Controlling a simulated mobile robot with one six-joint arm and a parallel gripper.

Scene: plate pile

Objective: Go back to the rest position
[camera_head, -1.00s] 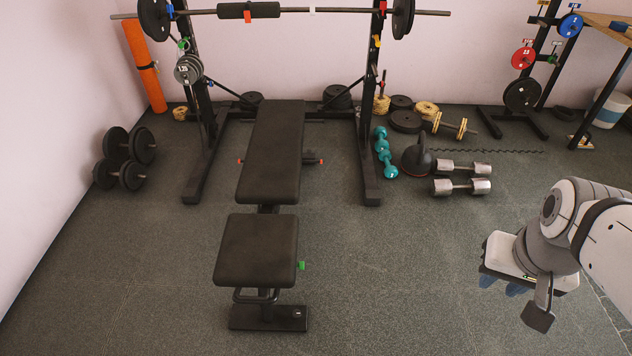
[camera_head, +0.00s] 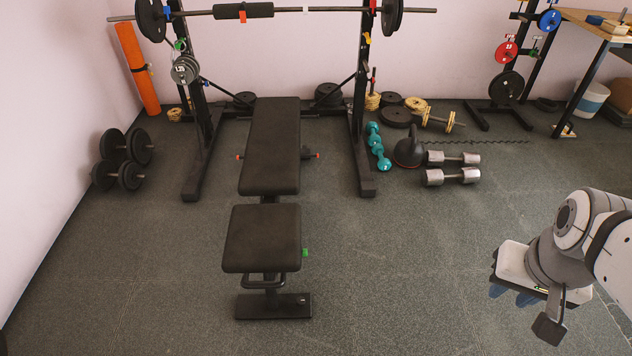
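My gripper (camera_head: 514,296) is at the lower right, at the end of my grey and white arm. It hangs over the bare floor. Its blue fingertips show just under the pale gripper body, pointing down and mostly hidden by it. I cannot tell how far apart they are, and I see nothing held between them. No plates of a pile show near it.
A black bench (camera_head: 270,150) stands at the centre under a barbell rack (camera_head: 363,120). Silver dumbbells (camera_head: 450,177), a kettlebell (camera_head: 409,152) and teal dumbbells (camera_head: 378,145) lie right of it. A wooden table (camera_head: 600,22) stands back right. Front floor is clear.

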